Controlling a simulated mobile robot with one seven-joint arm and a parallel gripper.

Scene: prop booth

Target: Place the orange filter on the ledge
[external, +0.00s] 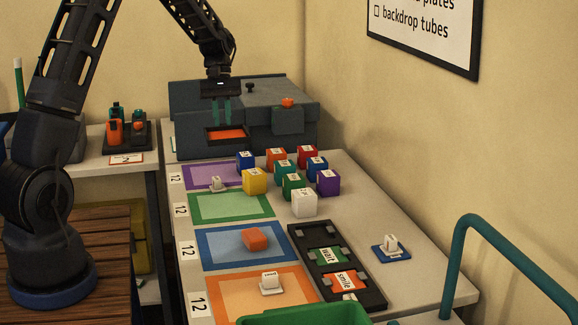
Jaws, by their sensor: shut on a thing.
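The orange filter (227,134), an orange pane in a dark frame, shows at the front of the grey box (185,125) at the back of the table. My gripper (222,113) points down with its teal fingers close together, shut on the filter's upper edge. Whether the filter touches the box behind it is unclear. No part is clearly marked as the ledge; a lower grey block (290,122) juts from the box's right front, with a small orange piece (288,102) on top.
Several coloured cubes (255,181) stand in front of the box. A black tray (370,285) and a green bin (300,315) are nearer. The right side is mostly clear.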

